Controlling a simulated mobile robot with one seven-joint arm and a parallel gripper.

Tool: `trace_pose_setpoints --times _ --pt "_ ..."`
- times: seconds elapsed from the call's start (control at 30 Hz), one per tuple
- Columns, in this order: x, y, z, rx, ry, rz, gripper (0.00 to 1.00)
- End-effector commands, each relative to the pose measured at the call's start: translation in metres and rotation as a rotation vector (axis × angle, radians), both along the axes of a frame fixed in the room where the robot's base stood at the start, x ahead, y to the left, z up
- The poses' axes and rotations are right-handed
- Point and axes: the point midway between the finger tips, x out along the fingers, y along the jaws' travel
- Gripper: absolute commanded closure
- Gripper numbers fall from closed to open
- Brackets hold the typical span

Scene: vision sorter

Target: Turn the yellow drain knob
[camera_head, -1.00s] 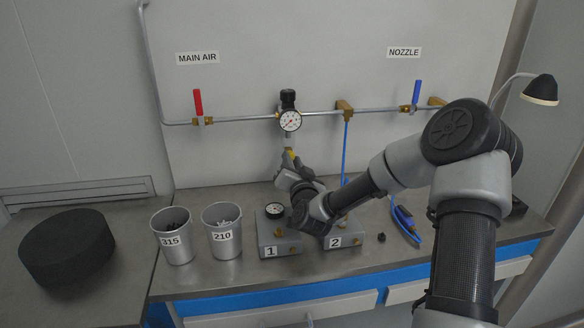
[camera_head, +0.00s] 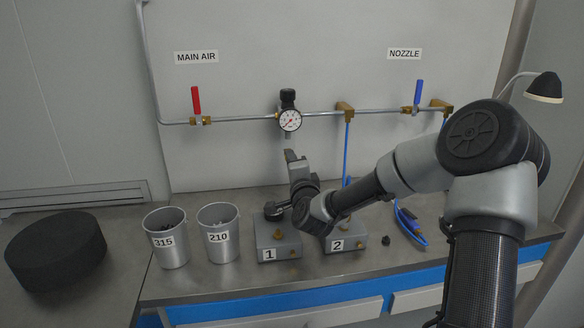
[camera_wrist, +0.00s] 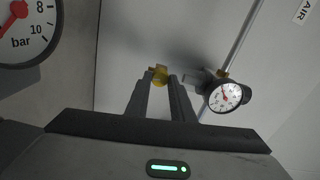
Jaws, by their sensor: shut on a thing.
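The yellow drain knob (camera_wrist: 159,77) is between the two fingertips of my gripper (camera_wrist: 160,83) in the wrist view. My fingers are shut on it. In the head view my gripper (camera_head: 291,157) reaches up to just below the pressure gauge and regulator (camera_head: 289,119), and the knob is hidden behind it. The regulator's round gauge (camera_wrist: 225,96) shows to the right of the knob in the wrist view.
Blocks 1 (camera_head: 281,240) and 2 (camera_head: 345,238) stand on the bench below my arm. Cups 315 (camera_head: 168,252) and 210 (camera_head: 220,250) are to the left. A red valve handle (camera_head: 196,100) and a blue one (camera_head: 419,93) sit on the pipe. A large gauge (camera_wrist: 28,30) is close in the wrist view.

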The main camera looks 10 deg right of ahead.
Motion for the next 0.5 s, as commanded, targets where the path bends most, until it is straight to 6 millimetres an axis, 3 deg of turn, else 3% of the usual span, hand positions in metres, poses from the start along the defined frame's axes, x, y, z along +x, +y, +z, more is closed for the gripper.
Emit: trace_pose_setpoints --times 0.5 --pt "-0.0001 -0.0005 -0.0003 0.15 0.001 -0.001 1.0"
